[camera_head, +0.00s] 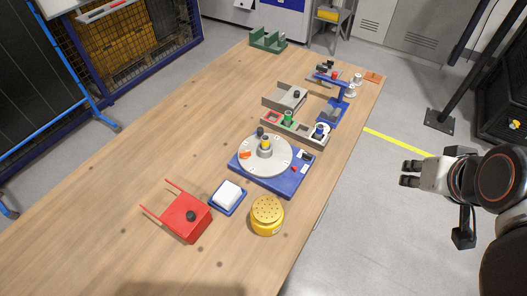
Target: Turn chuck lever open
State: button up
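The rotary jig has a blue base plate (291,184) with a round light grey disc (257,167) on it, in the middle of the table. A small red part (295,169) sits on the base's right side. My gripper (404,173) is to the right of the table, over the floor and well apart from the jig. Its dark fingers look spread and empty.
On the wooden table (130,200) are a red box with two rods (184,222), a blue tray with a white block (228,195) and a yellow perforated canister (267,215). Behind the jig are a grey rack (285,127) and a blue stand (333,105). The table's left side is clear.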

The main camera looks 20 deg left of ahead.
aim_at(245, 154)
jog(key=u, duration=1.35)
